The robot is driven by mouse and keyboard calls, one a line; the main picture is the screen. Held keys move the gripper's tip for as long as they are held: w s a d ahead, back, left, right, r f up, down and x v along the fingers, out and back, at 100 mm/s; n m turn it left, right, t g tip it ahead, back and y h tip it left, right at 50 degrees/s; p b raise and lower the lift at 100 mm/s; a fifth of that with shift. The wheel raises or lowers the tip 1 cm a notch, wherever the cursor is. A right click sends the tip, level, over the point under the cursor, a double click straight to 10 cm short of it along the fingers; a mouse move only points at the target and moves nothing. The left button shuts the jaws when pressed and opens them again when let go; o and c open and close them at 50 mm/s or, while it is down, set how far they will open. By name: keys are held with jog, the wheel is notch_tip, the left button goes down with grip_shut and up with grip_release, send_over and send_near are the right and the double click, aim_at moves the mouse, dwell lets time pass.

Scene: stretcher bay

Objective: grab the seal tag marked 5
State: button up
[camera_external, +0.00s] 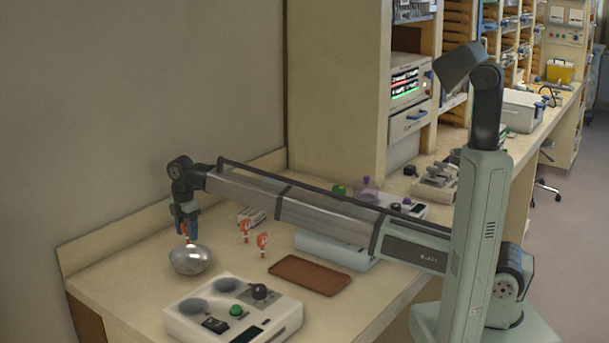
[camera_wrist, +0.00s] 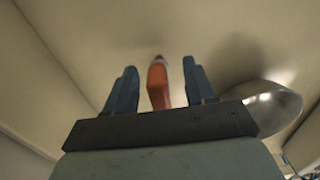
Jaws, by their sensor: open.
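My gripper (camera_external: 187,218) points down over the far left of the bench and is open. An orange seal tag (camera_external: 185,230) with a pale part shows at its fingertips, just behind the metal bowl. In the wrist view this orange tag (camera_wrist: 158,86) stands between the two spread fingers of my gripper (camera_wrist: 159,66), with gaps on both sides. Two more orange and white seal tags stand to the right, one at the back (camera_external: 245,230) and one nearer (camera_external: 262,243). No number can be read on any tag.
The shiny metal bowl (camera_external: 190,260) is close to my gripper; it also shows at right in the wrist view (camera_wrist: 275,108). A brown tray (camera_external: 310,275), a white control box (camera_external: 232,310) and a pale blue roll (camera_external: 335,250) lie farther right and forward. The wall is behind.

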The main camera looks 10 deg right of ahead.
jog(key=shift+c, duration=0.3)
grip_shut()
dwell(0.4)
